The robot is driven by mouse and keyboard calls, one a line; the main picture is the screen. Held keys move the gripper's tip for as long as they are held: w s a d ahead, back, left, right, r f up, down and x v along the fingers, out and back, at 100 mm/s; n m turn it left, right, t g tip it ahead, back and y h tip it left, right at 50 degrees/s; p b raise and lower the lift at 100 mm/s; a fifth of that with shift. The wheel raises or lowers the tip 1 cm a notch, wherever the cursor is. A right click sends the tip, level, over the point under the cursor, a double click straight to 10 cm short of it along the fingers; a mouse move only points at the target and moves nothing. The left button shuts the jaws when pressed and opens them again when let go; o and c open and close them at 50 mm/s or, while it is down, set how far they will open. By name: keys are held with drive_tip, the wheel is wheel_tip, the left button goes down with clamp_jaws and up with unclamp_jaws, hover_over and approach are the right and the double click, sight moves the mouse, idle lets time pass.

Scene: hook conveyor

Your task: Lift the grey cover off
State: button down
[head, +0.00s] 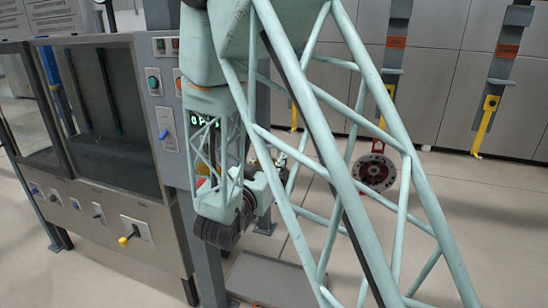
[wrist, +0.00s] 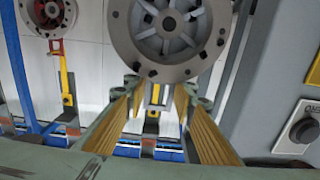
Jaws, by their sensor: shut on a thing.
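The grey cover (wrist: 168,42) is a round metal disc with spokes, a dark centre hole and small bolts around its rim. It fills the top middle of the wrist view, its upper edge cut off. My gripper (wrist: 158,92) has ribbed yellow-brown pads, one each side below the disc, with the tips at its lower rim. It is shut on the cover; the exact contact is hard to see. In the head view, my lattice arm hides most of the gripper, and I cannot make out the held cover there.
Yellow hooks (head: 485,125) hang before grey wall panels. A machine cabinet (head: 100,130) with buttons stands close on the left. A control knob (wrist: 303,130) is near in the wrist view.

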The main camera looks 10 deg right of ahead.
drive_tip(key=shift+b+v, duration=0.35)
drive_tip(key=shift+v, duration=0.7)
drive_tip(key=shift+s+a, duration=0.15)
drive_tip(key=shift+s, duration=0.1)
drive_tip(key=b+v, duration=0.2)
drive_tip(key=v, duration=0.4)
drive_tip(key=shift+s, duration=0.35)
drive_tip(key=shift+a, duration=0.15)
idle(0.4)
